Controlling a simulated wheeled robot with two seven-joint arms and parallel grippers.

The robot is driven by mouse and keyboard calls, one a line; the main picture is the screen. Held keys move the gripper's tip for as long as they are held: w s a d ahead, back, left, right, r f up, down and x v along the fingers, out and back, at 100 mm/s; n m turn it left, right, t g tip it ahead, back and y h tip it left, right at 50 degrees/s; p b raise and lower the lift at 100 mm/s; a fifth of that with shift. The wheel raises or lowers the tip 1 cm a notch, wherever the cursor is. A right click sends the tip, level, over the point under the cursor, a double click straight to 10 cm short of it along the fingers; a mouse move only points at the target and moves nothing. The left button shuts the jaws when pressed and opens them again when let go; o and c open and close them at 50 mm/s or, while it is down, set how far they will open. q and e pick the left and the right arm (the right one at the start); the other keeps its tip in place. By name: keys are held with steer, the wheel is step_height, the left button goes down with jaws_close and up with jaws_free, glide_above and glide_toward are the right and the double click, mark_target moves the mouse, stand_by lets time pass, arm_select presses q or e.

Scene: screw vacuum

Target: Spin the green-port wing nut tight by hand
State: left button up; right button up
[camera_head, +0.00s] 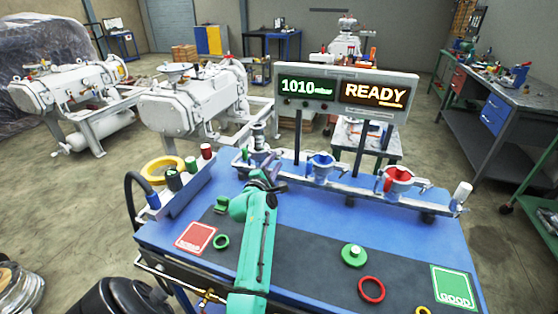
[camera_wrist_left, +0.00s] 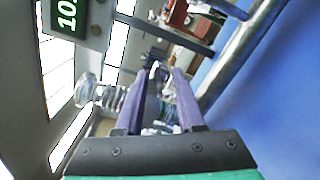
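My left gripper (camera_head: 272,163) is at the left-hand port (camera_head: 258,138) on the rail, at the back of the blue bench. In the left wrist view its two purple fingers (camera_wrist_left: 158,76) stand apart. A pale metal piece (camera_wrist_left: 153,72) shows between their tips, perhaps the wing nut, and I cannot tell if the fingers touch it. A clear, ribbed fitting (camera_wrist_left: 100,94) lies left of the fingers. The gripper and wrist hide most of the port's clamp in the head view. My right gripper is not in view.
A blue clamp (camera_head: 320,167) and a red clamp (camera_head: 397,179) sit further right on the rail. A display (camera_head: 345,90) reading 1010 and READY stands behind.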

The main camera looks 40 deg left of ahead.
arm_select(q)
steer(key=shift+s, duration=0.15)
steer(key=shift+r, duration=0.1)
jaws_close()
steer(key=shift+m+p, duration=0.6)
steer(key=shift+m, duration=1.5)
steer(key=m+p, duration=0.1)
steer(key=m, duration=0.4)
steer(key=shift+s+a+f+m, duration=0.1)
steer(key=shift+m, duration=3.25)
steer(key=shift+w+a+f+m, duration=0.1)
steer(key=shift+a+f+m, duration=0.05)
steer(key=shift+m, duration=3.15)
steer(key=shift+s+a+f+m, duration=0.1)
steer(key=shift+m, duration=3.25)
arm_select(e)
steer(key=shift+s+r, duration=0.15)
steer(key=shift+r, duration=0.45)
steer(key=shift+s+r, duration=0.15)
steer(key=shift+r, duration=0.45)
